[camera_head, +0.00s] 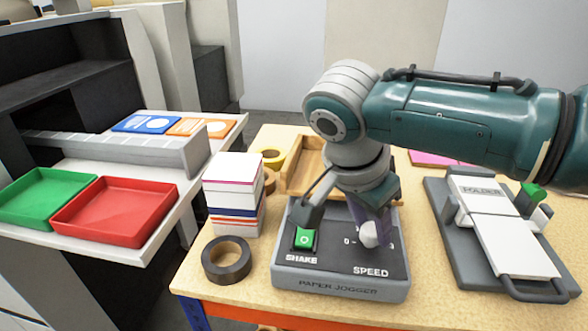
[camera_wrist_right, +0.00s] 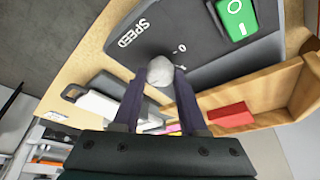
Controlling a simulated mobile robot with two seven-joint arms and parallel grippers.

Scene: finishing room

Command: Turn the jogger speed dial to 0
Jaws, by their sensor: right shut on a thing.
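The paper jogger (camera_head: 340,283) is a dark grey box with a light front edge, lying on the wooden table. Its speed dial is a pale knob (camera_head: 369,235) above the word SPEED, with a 0 mark to its left. The knob also shows in the right wrist view (camera_wrist_right: 159,70). My right gripper (camera_head: 370,222) comes down from above and is shut on the knob, a purple finger on each side (camera_wrist_right: 160,78). The fingers and arm hide part of the dial scale, so I cannot tell the setting. My left gripper is in neither view.
A green shake switch (camera_head: 304,239) sits left of the dial. A roll of dark tape (camera_head: 227,260) and a paper stack (camera_head: 233,190) stand left of the jogger. A wooden tray (camera_head: 299,170) is behind it, and a folder device (camera_head: 500,235) is to the right.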

